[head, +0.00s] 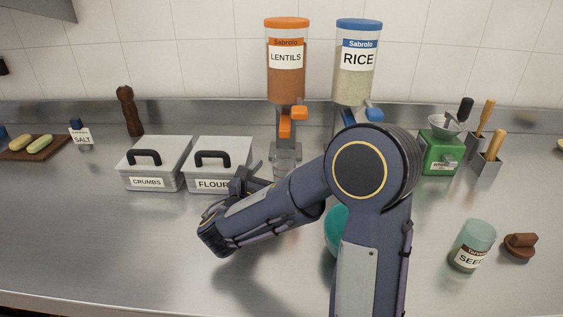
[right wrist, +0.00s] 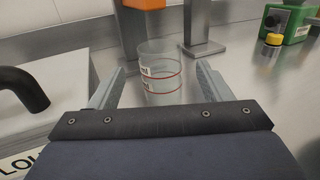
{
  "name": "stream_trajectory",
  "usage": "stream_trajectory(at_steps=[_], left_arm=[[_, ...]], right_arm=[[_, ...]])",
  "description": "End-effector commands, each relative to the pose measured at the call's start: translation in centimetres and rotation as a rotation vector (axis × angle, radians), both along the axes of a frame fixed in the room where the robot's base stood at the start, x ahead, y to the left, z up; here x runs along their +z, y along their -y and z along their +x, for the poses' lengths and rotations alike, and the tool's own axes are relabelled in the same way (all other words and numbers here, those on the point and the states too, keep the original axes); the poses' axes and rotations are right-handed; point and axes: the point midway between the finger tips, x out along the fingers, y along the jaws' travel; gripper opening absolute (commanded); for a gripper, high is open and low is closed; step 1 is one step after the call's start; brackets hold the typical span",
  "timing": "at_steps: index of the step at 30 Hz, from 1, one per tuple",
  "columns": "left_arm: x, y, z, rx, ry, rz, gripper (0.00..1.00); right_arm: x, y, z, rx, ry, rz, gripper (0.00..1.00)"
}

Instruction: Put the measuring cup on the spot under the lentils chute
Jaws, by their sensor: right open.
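The clear measuring cup (right wrist: 163,88) with red lines stands upright in the right wrist view, between the spread fingers of my right gripper (right wrist: 160,68). In the head view the cup (head: 288,153) shows partly, below the orange chute of the lentils dispenser (head: 286,75); my arm hides some of it. My right gripper (head: 266,174) is open at the cup, its fingers on either side. I cannot tell whether a finger touches it. The marked spot under the chute is not visible. My left gripper is out of view.
The flour bin (head: 220,160) and crumbs bin (head: 155,160) stand left of the cup. The rice dispenser (head: 357,75) is to its right. A green scale (head: 438,155), a seed jar (head: 472,245) and a brown stopper (head: 520,245) are further right. The left front counter is clear.

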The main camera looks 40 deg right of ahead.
Motion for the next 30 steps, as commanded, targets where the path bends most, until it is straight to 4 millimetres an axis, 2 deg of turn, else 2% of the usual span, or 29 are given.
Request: stream_trajectory(at_steps=[3, 8, 25, 30], left_arm=[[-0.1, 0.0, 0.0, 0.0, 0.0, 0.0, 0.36], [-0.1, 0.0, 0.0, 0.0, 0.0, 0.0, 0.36], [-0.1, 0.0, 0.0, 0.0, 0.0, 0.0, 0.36], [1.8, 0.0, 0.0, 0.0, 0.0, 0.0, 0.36]], right_arm=[[0.0, -1.8, -0.8, 0.005, 0.0, 0.001, 0.72], [0.0, -2.9, -1.4, 0.002, 0.0, 0.0, 0.72], [0.0, -3.0, -1.6, 0.0, 0.0, 0.0, 0.72], [1.9, -3.0, -1.6, 0.0, 0.0, 0.0, 0.72]])
